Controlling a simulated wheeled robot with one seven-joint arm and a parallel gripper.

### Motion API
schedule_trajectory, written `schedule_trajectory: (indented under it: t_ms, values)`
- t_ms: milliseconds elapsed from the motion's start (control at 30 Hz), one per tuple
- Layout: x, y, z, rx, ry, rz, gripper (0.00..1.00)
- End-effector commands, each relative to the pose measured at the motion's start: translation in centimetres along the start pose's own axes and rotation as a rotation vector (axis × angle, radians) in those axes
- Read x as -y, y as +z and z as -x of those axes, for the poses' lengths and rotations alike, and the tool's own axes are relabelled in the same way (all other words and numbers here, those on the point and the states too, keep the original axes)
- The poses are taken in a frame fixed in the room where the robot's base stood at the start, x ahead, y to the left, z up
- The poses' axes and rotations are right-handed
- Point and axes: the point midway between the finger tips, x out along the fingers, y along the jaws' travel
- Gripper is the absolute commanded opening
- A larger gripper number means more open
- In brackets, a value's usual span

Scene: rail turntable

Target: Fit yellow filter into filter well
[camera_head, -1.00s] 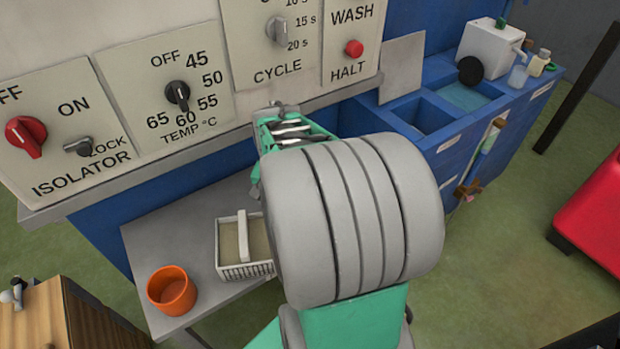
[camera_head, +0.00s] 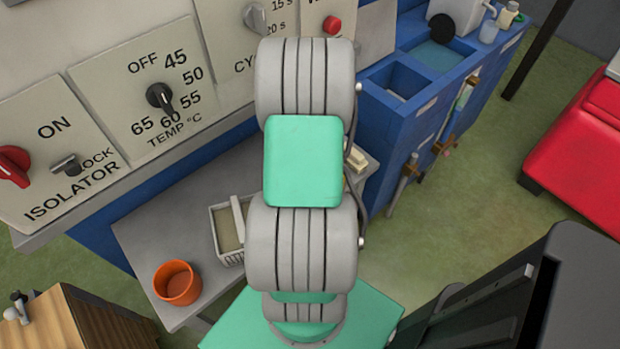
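I cannot make out a yellow filter for certain in the head view. A small pale cream block (camera_head: 355,160) shows at the right of my arm, partly hidden by it; I cannot tell what it is. No part is clearly recognisable as the filter well. The blue unit (camera_head: 425,115) at the upper right has an open square recess (camera_head: 398,82) and a basin (camera_head: 440,54) beside it. My gripper is not in view; my grey and green arm fills the middle of the picture and hides what lies behind it.
A grey shelf (camera_head: 150,232) holds an orange cup (camera_head: 178,283) and a white basket (camera_head: 226,228). The control panel (camera_head: 105,130) with knobs stands behind. A red object (camera_head: 580,140) is at the right. Green floor is open between the blue unit and the red object.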

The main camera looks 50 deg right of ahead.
Motion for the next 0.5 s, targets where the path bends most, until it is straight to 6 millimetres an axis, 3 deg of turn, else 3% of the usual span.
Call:
schedule_trajectory:
  t_ms: [67,500]
  values:
    - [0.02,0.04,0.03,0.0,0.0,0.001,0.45]
    - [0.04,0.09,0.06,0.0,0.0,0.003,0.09]
